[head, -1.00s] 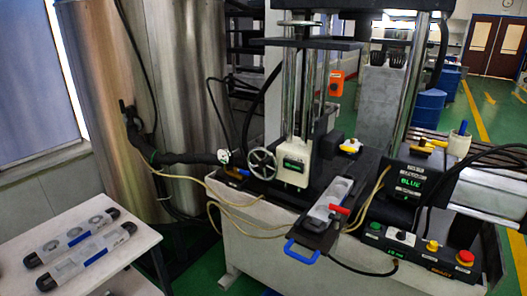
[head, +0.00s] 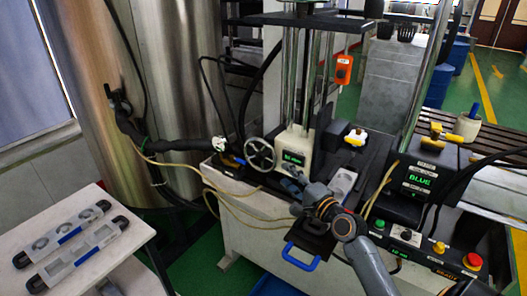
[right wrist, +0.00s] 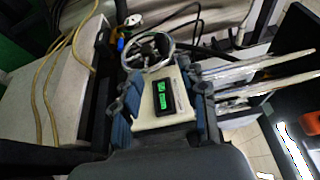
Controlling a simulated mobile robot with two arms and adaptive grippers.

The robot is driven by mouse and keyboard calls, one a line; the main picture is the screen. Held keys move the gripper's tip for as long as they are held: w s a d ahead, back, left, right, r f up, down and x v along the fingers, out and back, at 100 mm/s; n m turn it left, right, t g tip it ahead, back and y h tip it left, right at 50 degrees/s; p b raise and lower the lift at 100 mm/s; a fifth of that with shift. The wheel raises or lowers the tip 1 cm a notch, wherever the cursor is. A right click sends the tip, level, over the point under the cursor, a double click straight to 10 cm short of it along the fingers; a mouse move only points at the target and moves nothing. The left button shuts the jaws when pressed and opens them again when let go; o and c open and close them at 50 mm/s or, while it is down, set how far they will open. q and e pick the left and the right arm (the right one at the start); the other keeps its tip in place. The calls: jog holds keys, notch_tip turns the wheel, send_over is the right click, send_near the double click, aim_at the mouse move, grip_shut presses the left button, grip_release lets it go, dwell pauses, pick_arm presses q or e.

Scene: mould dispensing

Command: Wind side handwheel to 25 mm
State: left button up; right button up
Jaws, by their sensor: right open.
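The side handwheel (head: 260,154) is a silver spoked wheel on the left of the white readout housing (head: 293,146), which has a lit green display. The digits are too small to read. In the right wrist view the handwheel (right wrist: 148,50) shows beyond the housing's green display (right wrist: 178,94). My right gripper (head: 292,180) is open and empty, in front of and below the housing, to the right of the wheel. In the right wrist view its two blue-grey fingers (right wrist: 165,76) stand apart, with the housing showing between them. My left gripper is not in view.
A tray with a blue handle (head: 301,257) lies in front, partly hidden by my right arm. A hose (head: 180,150) and yellow cables (head: 225,205) run left of the wheel. A control panel (head: 425,252) stands right. Two moulds (head: 75,242) lie on the left table.

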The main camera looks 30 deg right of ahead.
aim_at(265, 157)
jog(key=w+p, duration=0.1)
jog(key=w, duration=0.8)
jog(key=shift+a+r, duration=0.1)
jog(key=shift+a, duration=0.05)
jog(key=w, duration=0.3)
jog(key=shift+w, duration=0.5)
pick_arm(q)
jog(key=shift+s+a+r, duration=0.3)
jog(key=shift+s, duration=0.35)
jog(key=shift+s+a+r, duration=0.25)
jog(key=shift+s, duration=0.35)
pick_arm(e)
grip_shut()
